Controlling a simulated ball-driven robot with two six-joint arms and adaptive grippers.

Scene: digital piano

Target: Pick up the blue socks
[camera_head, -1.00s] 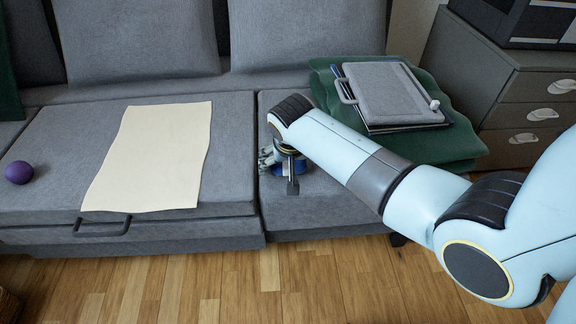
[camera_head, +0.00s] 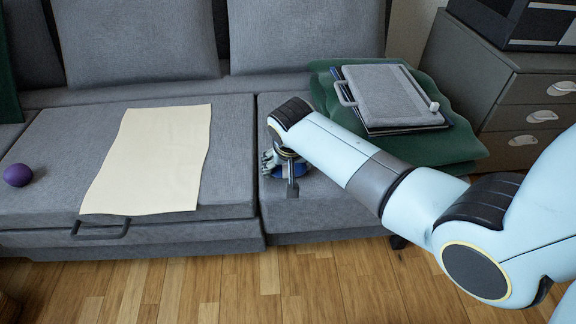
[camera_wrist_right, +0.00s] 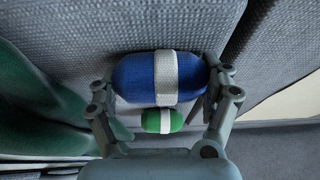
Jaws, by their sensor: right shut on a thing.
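The blue socks (camera_wrist_right: 160,77) are a rounded blue roll with a white band around the middle. In the right wrist view they sit between the two fingers of my right gripper (camera_wrist_right: 166,84), which is shut on them, one finger at each end. In the head view my right gripper (camera_head: 271,162) is low over the seat right of the cream sheet, and only a bit of blue (camera_head: 288,171) shows under it. I cannot tell whether the socks still touch the seat. My left gripper is not in view.
A smaller green roll with a white band (camera_wrist_right: 162,121) lies close to the blue socks. A cream sheet (camera_head: 152,160) and a purple ball (camera_head: 18,175) lie on the grey sofa (camera_head: 60,130). A folded green blanket (camera_head: 448,147) bears a grey case (camera_head: 388,94).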

